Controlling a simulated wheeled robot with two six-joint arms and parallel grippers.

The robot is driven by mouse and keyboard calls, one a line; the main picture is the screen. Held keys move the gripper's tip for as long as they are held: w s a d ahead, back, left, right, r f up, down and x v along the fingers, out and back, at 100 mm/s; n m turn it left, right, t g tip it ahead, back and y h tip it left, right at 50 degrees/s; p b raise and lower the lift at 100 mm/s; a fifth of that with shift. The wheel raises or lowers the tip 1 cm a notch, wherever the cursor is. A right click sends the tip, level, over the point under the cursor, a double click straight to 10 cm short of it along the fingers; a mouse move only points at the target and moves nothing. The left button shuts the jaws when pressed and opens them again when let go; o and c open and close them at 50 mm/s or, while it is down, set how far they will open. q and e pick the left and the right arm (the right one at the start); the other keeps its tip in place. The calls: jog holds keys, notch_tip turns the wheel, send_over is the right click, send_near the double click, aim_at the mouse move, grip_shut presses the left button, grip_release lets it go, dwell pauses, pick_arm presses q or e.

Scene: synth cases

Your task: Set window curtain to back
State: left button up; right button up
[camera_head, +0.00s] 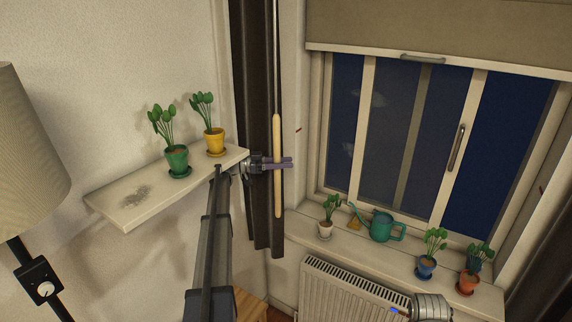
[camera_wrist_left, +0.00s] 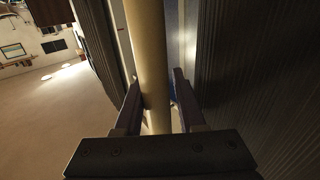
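A dark brown curtain (camera_head: 251,90) hangs gathered at the left of the window, and another dark curtain (camera_head: 545,275) shows at the lower right edge. A pale wooden wand (camera_head: 277,195) hangs upright on a thin rod in front of the left curtain. My left gripper (camera_head: 280,163) is at the wand's middle, its purple-grey fingers on either side of it. In the left wrist view the wand (camera_wrist_left: 148,50) passes between the fingers (camera_wrist_left: 158,92), close to the left one, with a narrow gap at the right one.
A wall shelf (camera_head: 130,215) with two potted plants stands just left of my left gripper. The window sill (camera_head: 350,247) holds a green watering can (camera_head: 381,226) and several potted plants above a radiator (camera_head: 350,290). A lamp (camera_head: 30,150) stands at far left. A beige blind (camera_head: 440,25) covers the window's top.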

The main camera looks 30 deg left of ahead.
pick_arm(q)
jog(key=shift+a, duration=0.15)
jog(key=v, duration=0.7)
jog(key=shift+s+a, duration=0.25)
jog(key=shift+a, duration=0.05)
jog(key=shift+s+f, duration=0.1)
jog(key=shift+f, duration=0.05)
dwell(0.4)
